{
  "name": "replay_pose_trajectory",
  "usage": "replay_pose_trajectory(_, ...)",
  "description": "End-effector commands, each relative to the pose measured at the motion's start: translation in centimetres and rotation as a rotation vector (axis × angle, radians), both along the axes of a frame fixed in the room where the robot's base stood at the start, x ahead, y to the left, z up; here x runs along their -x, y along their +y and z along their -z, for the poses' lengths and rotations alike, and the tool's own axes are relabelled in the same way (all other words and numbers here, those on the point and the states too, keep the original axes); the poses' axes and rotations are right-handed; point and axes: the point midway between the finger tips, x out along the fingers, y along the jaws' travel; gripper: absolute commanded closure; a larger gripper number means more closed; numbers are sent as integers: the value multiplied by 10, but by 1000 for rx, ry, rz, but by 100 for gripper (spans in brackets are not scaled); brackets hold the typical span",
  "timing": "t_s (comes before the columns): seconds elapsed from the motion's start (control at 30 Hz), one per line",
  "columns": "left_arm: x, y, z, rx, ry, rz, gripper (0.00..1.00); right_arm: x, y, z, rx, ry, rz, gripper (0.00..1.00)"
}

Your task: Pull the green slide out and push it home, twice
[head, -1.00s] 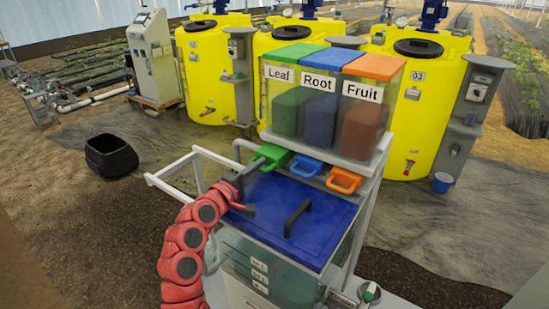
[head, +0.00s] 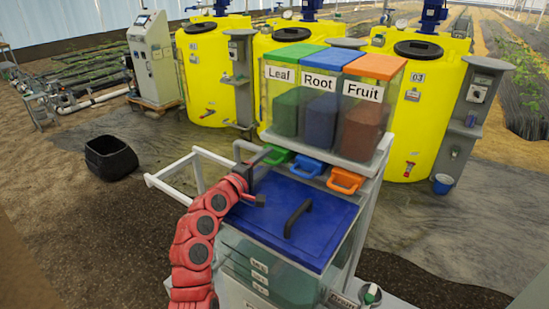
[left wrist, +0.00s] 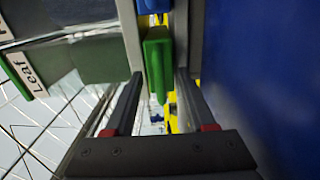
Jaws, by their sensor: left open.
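The green slide (head: 279,156) sits under the bin labelled Leaf, its handle about level with the blue and orange handles beside it. In the left wrist view the green slide (left wrist: 157,60) shows as a narrow green piece between my two finger tips. My left gripper (head: 260,176) is open at the green slide's front, with one finger on either side. Whether a finger touches it I cannot tell. Part of the handle is hidden behind a finger in the head view. My right gripper is not in view.
The blue slide (head: 307,166) and orange slide (head: 345,180) are close to the right of the green one. A blue lid (head: 290,217) with a black handle (head: 297,218) lies just below. A white rail (head: 172,170) stands to the left.

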Motion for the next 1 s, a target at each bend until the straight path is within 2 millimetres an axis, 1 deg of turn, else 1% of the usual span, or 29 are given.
replay_pose_trajectory(0.17,5,4,0,1,0,0,45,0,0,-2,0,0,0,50)
replay_pose_trajectory(0.7,55,32,0,2,0,-1,45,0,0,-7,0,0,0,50)
replay_pose_trajectory(0.83,60,35,0,1,0,1,45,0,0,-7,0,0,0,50)
replay_pose_trajectory(1.0,61,35,0,0,1,1,45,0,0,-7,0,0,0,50)
